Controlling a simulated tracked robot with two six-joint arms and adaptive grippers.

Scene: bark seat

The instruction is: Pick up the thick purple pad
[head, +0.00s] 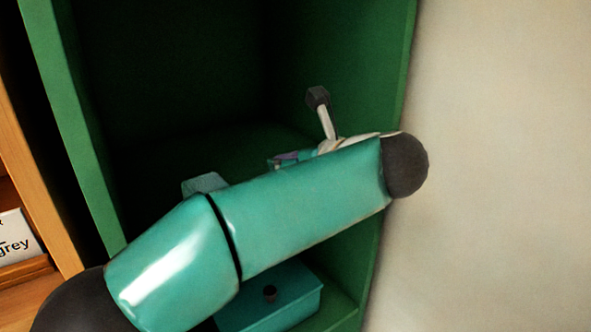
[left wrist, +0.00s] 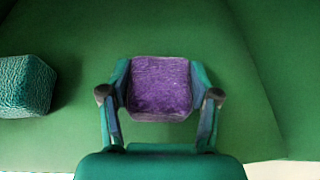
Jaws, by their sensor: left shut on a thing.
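The thick purple pad (left wrist: 160,86) sits between the two fingers of my left gripper (left wrist: 159,92) in the left wrist view, with a finger against each side. The gripper is shut on it. In the head view only a small purple sliver of the pad (head: 288,156) shows above my teal forearm, which hides most of the gripper. The pad is inside the green cabinet; I cannot tell whether it touches the shelf. My right gripper is not in view.
A textured teal block (left wrist: 22,85) lies left of the pad, and its top shows in the head view (head: 205,183). The green cabinet's right side wall (head: 400,70) is close to my arm. A teal box with a dark knob (head: 290,298) is below. A wooden shelf (head: 35,170) stands left.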

